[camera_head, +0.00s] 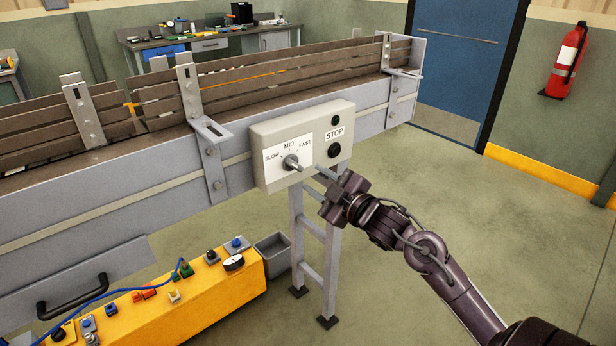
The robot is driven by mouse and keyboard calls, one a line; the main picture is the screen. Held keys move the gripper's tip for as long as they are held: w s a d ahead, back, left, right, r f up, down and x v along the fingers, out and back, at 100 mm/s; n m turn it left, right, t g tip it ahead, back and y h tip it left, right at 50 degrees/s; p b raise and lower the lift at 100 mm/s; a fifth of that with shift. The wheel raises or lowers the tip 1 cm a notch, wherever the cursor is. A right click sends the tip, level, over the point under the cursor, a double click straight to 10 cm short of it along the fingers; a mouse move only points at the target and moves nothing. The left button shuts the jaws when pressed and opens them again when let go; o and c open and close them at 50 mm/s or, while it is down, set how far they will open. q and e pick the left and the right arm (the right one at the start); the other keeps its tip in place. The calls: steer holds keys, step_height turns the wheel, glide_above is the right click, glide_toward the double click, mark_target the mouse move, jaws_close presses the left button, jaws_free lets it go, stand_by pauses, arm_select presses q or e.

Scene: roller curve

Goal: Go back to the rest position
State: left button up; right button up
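A beige control box (260,147) is mounted on the side of the conveyor. It has a speed knob (292,163) under a scale marked SLOW, MID and FAST, and dark round buttons above and below a STOP label (335,133). The knob's exact setting is hard to read. My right gripper (318,181) is in front of the box, just below and right of the knob, and looks apart from it. Its fingers are small and seen from behind, so their opening is unclear. My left gripper is out of view.
The conveyor (150,190) with slatted side guards runs across the left and middle. A yellow control console (190,310) with a blue cable stands below, beside a grey bin (272,257). A support leg (330,270) stands under the box. The floor at right is clear.

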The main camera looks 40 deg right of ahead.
steer(key=shift+s, duration=0.65)
steer(key=shift+d, duration=0.1)
steer(key=d+f+m+g+h, duration=0.1)
steer(key=d+f+m+g, duration=0.1)
steer(key=f, duration=0.9)
steer(key=d+f+m+g+h, duration=0.1)
steer(key=d+f+m+g, duration=0.15)
steer(key=f, duration=0.85)
steer(key=s+a+f+m+g, duration=0.1)
steer(key=s+f, duration=0.3)
steer(key=f, duration=0.5)
steer(key=s+a+f+m+g, duration=0.1)
steer(key=s+a+f+g, duration=0.15)
steer(key=f, duration=0.65)
steer(key=s+a+f+g, duration=0.3)
steer(key=s+a+f, duration=0.2)
steer(key=s+f, duration=0.4)
steer(key=s+a+f+g, duration=0.3)
steer(key=s+a+f, duration=0.3)
steer(key=s, duration=0.9)
steer(key=s+a+f+m+g, duration=0.1)
steer(key=s+a+f+g, duration=0.2)
steer(key=s+f, duration=0.9)
steer(key=a+f, duration=0.1)
steer(key=a, duration=0.1)
steer(key=shift+s+a+y, duration=0.25)
steer(key=shift+a+y, duration=0.1)
steer(key=shift+y, duration=0.05)
